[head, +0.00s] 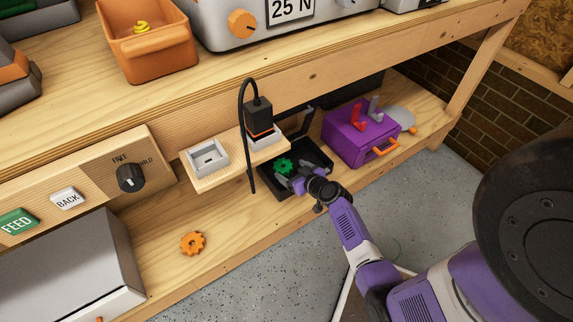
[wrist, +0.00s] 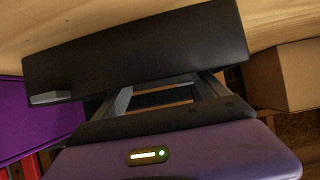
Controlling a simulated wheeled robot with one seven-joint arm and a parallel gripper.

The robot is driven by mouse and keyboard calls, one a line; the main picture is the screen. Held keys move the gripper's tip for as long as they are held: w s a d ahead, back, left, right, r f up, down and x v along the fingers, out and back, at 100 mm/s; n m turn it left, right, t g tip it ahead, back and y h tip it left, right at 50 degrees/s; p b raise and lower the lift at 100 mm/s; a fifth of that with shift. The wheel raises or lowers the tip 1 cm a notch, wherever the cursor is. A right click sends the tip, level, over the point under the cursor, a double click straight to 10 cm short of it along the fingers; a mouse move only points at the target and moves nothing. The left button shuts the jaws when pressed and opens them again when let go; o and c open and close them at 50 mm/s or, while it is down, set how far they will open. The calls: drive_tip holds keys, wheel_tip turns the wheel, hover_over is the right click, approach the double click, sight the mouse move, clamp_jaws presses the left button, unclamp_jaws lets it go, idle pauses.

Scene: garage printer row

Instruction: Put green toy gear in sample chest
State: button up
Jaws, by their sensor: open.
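The green toy gear (head: 284,165) shows in the head view at the black open-topped box (head: 268,187) on the lower shelf. I cannot tell whether it rests on the box's floor. My gripper (head: 288,180) is open beside the gear, reaching over the box from the front right. The wrist view shows my gripper (wrist: 165,95) in front of a dark panel (wrist: 140,50); the gear is not visible there. A purple chest (head: 352,142) with an orange handle stands right of the black box. No label shows which is the sample chest.
An orange gear (head: 193,243) lies on the lower shelf at left. A small wooden ledge (head: 228,172) with sockets, a black plug (head: 258,115) and a hanging cable juts out close to the black box. The upper bench (head: 340,55) overhangs behind. A cardboard-coloured block (wrist: 300,75) is at right in the wrist view.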

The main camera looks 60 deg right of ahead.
drive_tip(key=p+v, duration=0.1)
drive_tip(key=v, duration=0.5)
drive_tip(key=s+a+r+n, duration=0.1)
drive_tip(key=s+a+r, duration=0.15)
drive_tip(key=a, duration=0.45)
drive_tip(key=s+a+r+n+t+y, duration=0.1)
drive_tip(key=s+a+r, duration=0.15)
drive_tip(key=a, duration=0.35)
drive_tip(key=s+a+r+n, duration=0.1)
drive_tip(key=s+a+r, duration=0.1)
drive_tip(key=s+a, duration=0.35)
drive_tip(key=s+a+r+n+t+y, duration=0.1)
drive_tip(key=s+a+r+y, duration=0.1)
drive_tip(key=a+r, duration=0.6)
drive_tip(key=s+a+r+n+t+y, duration=0.2)
drive_tip(key=a+r, duration=0.6)
drive_tip(key=r, duration=0.4)
drive_tip(key=shift+s+a+r+t+y, duration=0.2)
drive_tip(key=shift+s+r+t+y, duration=0.15)
drive_tip(key=shift+s+y, duration=0.45)
drive_tip(key=shift+s, duration=0.1)
wheel_tip(320, 180, up, 28)
drive_tip(key=p, duration=2.8)
